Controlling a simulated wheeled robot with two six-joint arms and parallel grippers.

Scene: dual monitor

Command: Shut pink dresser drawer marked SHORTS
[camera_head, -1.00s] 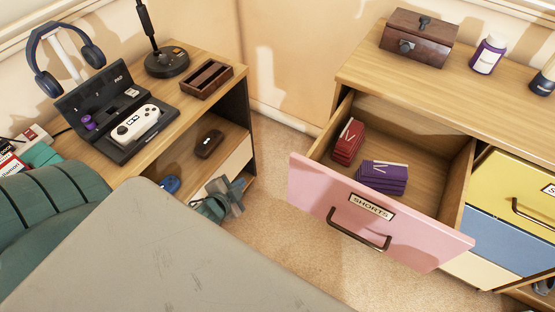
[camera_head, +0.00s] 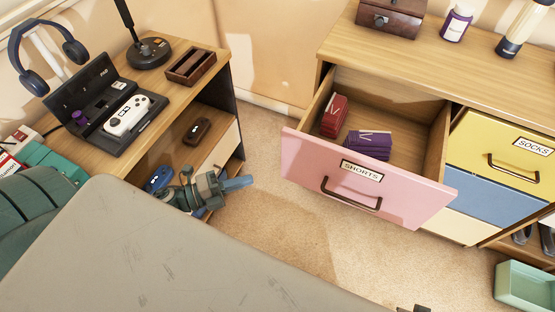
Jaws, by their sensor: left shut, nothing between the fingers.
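The pink drawer marked SHORTS (camera_head: 312,158) is pulled well out of the wooden dresser (camera_head: 340,50). It has a dark handle (camera_head: 350,197) below the label. A red stack (camera_head: 334,116) and a purple stack (camera_head: 368,146) lie inside it. My left gripper (camera_head: 238,183) is left of the drawer's front, apart from it, beside the low desk unit. It is shut and empty, its fingers pointing right. My right gripper cannot be made out.
A yellow SOCKS drawer (camera_head: 500,150) and a blue drawer (camera_head: 480,195) are shut to the right. A green bin (camera_head: 525,285) stands at lower right. A grey flat surface (camera_head: 180,260) fills the lower left. Carpet (camera_head: 290,235) is clear before the pink drawer.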

